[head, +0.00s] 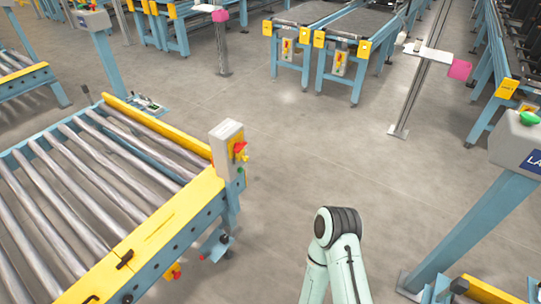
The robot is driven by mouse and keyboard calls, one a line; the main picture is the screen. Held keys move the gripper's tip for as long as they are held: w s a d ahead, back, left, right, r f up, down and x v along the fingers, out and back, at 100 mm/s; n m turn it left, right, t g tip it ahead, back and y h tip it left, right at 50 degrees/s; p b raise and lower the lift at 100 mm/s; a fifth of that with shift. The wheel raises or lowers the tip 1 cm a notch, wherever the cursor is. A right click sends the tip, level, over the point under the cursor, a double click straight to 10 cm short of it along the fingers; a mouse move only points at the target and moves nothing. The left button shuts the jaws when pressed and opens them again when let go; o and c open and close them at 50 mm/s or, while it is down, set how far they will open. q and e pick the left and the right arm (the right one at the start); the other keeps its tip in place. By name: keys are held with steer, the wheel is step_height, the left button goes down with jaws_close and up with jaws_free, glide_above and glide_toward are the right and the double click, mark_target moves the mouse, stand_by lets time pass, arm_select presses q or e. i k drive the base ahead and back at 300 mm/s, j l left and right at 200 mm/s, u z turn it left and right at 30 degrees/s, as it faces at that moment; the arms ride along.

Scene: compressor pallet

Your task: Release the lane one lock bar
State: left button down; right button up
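No lock bar can be made out with certainty, and which lane is lane one cannot be read. A roller lane (80,190) on the left has a yellow end beam (165,232) with a small black handle (125,259). A long yellow bar (155,125) runs along its far side. A grey control box (228,150) with a red and yellow switch stands at its corner. At the right edge, a grey box with a green button (529,118) bears a blue label, cut off after "LA". One of my arms shows at the bottom centre; neither gripper is in view.
A blue post (470,230) carries the box on the right. Part of another yellow-and-blue frame (485,290) shows at the bottom right. More conveyors (340,25) stand at the back. A thin grey stand (415,90) rises behind. The grey floor (310,150) between is clear.

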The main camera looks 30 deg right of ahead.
mark_target(241, 156)
steer(key=z, duration=0.7)
